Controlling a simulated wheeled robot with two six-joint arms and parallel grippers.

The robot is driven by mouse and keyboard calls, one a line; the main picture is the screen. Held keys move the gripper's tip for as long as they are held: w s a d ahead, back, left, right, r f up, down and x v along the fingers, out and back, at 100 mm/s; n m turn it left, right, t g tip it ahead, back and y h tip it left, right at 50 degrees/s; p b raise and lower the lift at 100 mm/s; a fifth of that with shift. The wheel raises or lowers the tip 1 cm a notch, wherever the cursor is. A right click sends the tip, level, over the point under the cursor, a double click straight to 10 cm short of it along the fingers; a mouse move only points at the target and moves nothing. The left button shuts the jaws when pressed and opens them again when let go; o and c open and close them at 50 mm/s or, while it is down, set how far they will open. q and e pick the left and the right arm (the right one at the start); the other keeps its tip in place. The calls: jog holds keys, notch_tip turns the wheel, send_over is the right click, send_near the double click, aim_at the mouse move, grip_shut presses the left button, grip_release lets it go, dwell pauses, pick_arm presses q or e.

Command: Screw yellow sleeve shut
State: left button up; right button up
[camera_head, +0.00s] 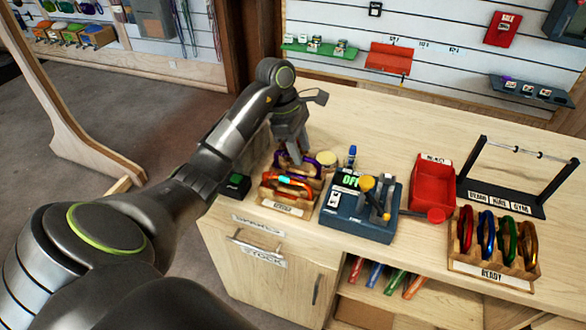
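My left gripper (296,158) points down over the back of a small wooden rack (288,208) at the left end of the bench. Its fingertips are at or just above a purple carabiner (311,169). Whether they are apart or closed on it is too small to tell. An orange carabiner with a light blue sleeve (291,181) lies in front of it. I cannot make out a yellow sleeve on any carabiner for certain. A blue station (345,214) with a green "OFF" display carries a round yellow part (367,184) and grey uprights. My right gripper is not in view.
A red tray (431,176) and a labelled "READY" rack (492,268) with several coloured carabiners stand to the right. A black stand with a bar (520,152) is behind it. A small black box with a green top (235,184) sits left.

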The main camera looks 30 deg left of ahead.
pick_arm(q)
jog(key=shift+f+b, duration=1)
jog(key=shift+f, duration=0.15)
jog(key=shift+s+p, duration=0.3)
jog(key=shift+s, duration=0.05)
jog(key=shift+s+d, duration=0.15)
jog(key=shift+s, duration=0.2)
jog(key=shift+r, duration=0.1)
notch_tip(320, 180, up, 3)
jog(key=p, duration=0.3)
jog(key=shift+d, duration=0.1)
jog(key=shift+f, duration=0.2)
jog(key=shift+w+a+b, duration=0.2)
jog(key=shift+w+b, duration=0.15)
jog(key=shift+w, duration=0.4)
jog(key=shift+f, duration=0.2)
